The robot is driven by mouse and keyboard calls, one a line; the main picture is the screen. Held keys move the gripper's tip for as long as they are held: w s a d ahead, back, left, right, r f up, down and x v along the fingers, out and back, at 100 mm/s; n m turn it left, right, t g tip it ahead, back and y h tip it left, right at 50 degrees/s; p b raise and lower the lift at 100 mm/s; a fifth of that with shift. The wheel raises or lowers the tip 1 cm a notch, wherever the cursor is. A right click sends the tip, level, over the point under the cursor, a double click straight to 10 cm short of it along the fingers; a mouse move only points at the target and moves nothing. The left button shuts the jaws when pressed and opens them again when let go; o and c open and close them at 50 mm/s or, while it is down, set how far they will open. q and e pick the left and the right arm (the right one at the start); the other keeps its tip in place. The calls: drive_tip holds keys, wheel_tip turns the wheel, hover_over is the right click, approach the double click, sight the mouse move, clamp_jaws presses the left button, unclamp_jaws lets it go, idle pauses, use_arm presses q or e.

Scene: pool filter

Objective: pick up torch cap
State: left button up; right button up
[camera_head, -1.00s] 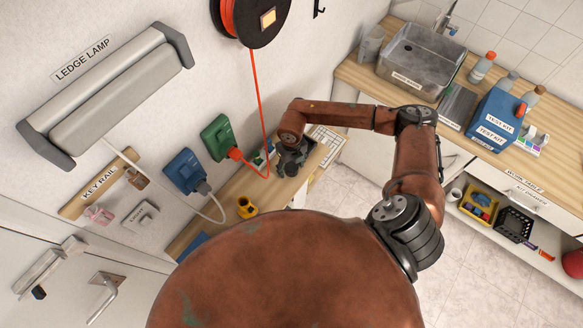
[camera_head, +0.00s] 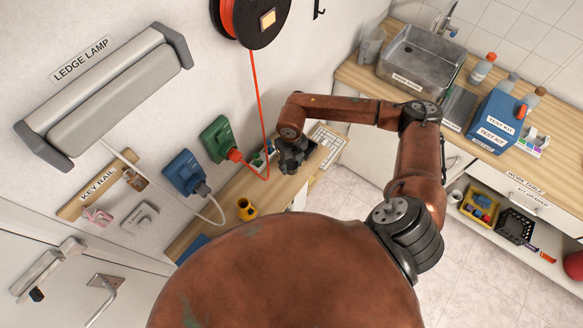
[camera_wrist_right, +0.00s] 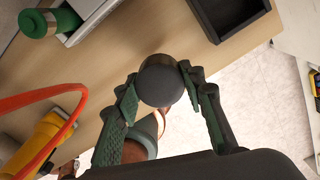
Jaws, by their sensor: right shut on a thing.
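The torch cap (camera_wrist_right: 160,80) is a dark, round, short cylinder in the right wrist view. It sits between the green-padded fingertips of my right gripper (camera_wrist_right: 158,84), which is shut on it. The wooden ledge shows behind it. In the head view my right gripper (camera_head: 290,168) is over the narrow wooden ledge (camera_head: 236,188) by the wall, and the cap cannot be made out there. A green cylinder (camera_wrist_right: 47,22), possibly the torch body, lies in a grey holder at the upper left of the wrist view. My left gripper is not in view.
A dark tray (camera_wrist_right: 232,18) lies on the ledge near the cap. An orange cable (camera_head: 258,110) hangs from the reel to a green socket (camera_head: 217,138). A yellow object (camera_head: 246,208) stands further along the ledge. The worktop with the sink (camera_head: 422,60) is at the right.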

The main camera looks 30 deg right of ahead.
drive_tip(key=s+a+r+b, duration=0.3)
drive_tip(key=s+a+r, duration=0.6)
drive_tip(key=a, duration=0.2)
use_arm(q)
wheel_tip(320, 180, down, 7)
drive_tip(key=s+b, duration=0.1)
drive_tip(key=b, duration=0.3)
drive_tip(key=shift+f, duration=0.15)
use_arm(e)
drive_tip(key=w+d+n, duration=0.2)
drive_tip(key=w+n, duration=0.1)
drive_tip(key=n, duration=1.5)
drive_tip(key=w+d+n, duration=0.3)
drive_tip(key=w+n, duration=0.1)
drive_tip(key=n, duration=1.3)
drive_tip(key=shift+f+n, duration=0.15)
drive_tip(key=shift+n, duration=0.25)
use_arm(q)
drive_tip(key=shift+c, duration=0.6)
use_arm(e)
drive_tip(key=shift+w, duration=0.1)
